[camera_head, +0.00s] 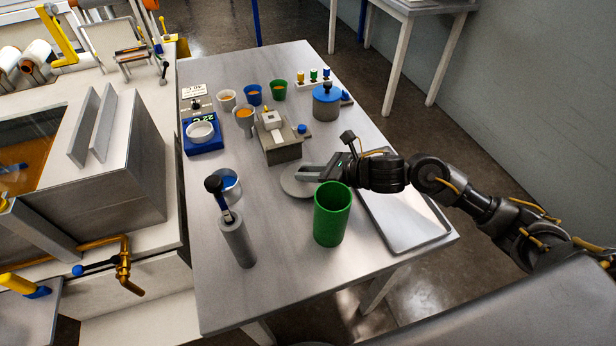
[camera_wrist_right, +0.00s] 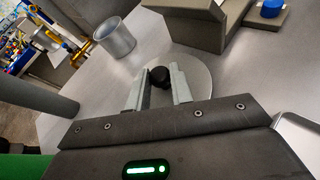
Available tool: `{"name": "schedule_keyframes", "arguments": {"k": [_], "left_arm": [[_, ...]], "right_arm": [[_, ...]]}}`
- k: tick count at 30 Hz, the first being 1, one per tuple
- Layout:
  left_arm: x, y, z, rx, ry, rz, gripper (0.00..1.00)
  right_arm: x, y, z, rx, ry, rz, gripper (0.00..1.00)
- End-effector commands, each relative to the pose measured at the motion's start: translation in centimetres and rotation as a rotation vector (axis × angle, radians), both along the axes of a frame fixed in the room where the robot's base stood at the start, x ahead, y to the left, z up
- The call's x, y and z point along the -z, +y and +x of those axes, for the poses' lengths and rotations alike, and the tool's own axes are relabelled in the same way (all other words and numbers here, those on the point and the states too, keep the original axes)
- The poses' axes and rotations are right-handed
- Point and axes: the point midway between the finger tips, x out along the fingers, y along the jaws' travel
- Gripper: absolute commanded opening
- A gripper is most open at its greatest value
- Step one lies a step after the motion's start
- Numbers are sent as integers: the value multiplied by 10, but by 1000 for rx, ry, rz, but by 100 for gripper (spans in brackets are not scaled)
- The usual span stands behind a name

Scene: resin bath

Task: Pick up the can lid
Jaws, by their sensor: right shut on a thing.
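The can lid (camera_head: 291,184) is a flat grey disc at the middle of the metal table, just behind the green can (camera_head: 331,217). In the right wrist view the lid (camera_wrist_right: 203,72) has a round black knob (camera_wrist_right: 160,76) on top. My right gripper (camera_head: 305,172) reaches in from the right over the lid. In the wrist view its two fingers (camera_wrist_right: 158,88) stand on either side of the knob, shut on it. The lid looks at or close to table level; I cannot tell whether it touches. My left gripper is not in view.
A grey tray (camera_head: 405,241) lies to the right under my arm. A grey cylinder (camera_head: 237,243) and a small metal pot (camera_head: 237,190) stand to the left. A grey block device (camera_head: 281,152) and several cups stand behind. The table's front is clear.

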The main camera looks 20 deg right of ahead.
Motion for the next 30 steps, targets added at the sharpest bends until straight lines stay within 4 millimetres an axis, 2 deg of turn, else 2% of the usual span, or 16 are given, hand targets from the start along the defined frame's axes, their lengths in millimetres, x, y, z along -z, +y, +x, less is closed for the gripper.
{"name": "schedule_keyframes", "arguments": {"k": [18,24,30], "left_arm": [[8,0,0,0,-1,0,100],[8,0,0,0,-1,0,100],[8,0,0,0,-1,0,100]], "right_arm": [[-130,0,1,0,-8,0,0],[-154,0,0,0,-4,0,0],[-161,0,0,1,-1,0,0]]}}
